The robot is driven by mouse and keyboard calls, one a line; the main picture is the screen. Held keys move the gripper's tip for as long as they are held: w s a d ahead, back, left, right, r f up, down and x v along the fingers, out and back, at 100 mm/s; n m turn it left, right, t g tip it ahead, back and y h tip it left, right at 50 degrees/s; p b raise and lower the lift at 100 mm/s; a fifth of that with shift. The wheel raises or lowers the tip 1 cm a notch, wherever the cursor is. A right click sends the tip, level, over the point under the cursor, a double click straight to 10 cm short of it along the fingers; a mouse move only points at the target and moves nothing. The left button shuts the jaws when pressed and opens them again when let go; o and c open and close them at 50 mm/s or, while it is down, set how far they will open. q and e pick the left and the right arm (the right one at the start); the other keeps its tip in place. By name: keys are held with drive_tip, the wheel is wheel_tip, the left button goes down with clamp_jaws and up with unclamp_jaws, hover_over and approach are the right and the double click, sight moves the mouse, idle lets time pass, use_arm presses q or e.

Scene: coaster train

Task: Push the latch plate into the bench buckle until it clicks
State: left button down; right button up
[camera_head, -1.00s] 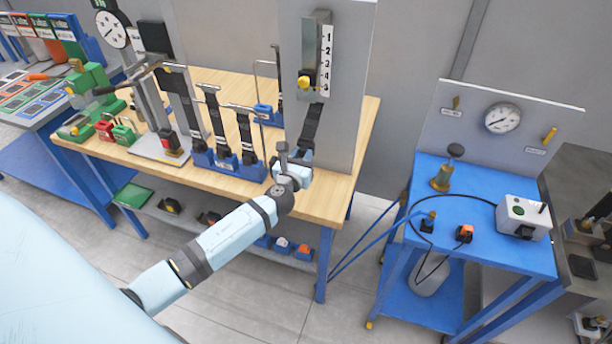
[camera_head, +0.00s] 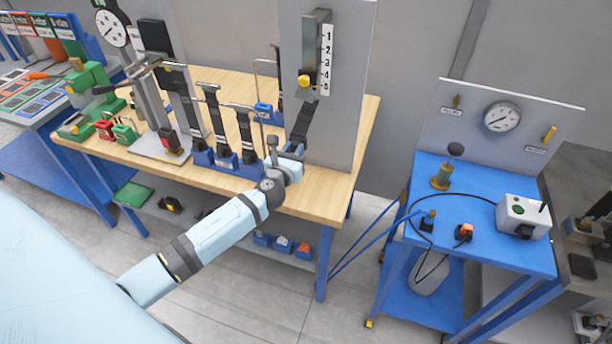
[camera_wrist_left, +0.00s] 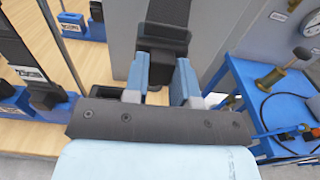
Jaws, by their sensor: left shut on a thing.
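My left gripper (camera_head: 284,153) is over the front right part of the wooden bench, below the upright grey panel. In the left wrist view, its two blue-grey fingers (camera_wrist_left: 160,82) are shut on a dark latch plate (camera_wrist_left: 161,68) at the end of a black strap (camera_wrist_left: 167,22). In the head view the strap (camera_head: 303,122) runs down from the panel and leans left to the gripper, which mostly hides the plate. I cannot tell for sure which fitting is the bench buckle; a black buckle-like block (camera_wrist_left: 46,96) stands left of the fingers, apart from them. My right gripper is out of view.
Several black straps stand in blue holders (camera_head: 228,163) left of my gripper. The grey panel (camera_head: 345,110) with a numbered scale (camera_head: 326,60) rises behind it. A blue cart (camera_head: 475,245) stands to the right. The bench top's front right corner (camera_head: 325,205) is bare.

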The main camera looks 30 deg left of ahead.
use_arm(q)
drive_tip(key=s+a, duration=0.1)
drive_tip(key=a, duration=0.5)
drive_tip(key=shift+s, duration=0.25)
idle(0.3)
idle(1.5)
wheel_tip(320, 180, down, 6)
drive_tip(key=b, duration=0.5)
idle(1.8)
drive_tip(key=c, duration=0.8)
unclamp_jaws()
drive_tip(key=shift+c, duration=0.2)
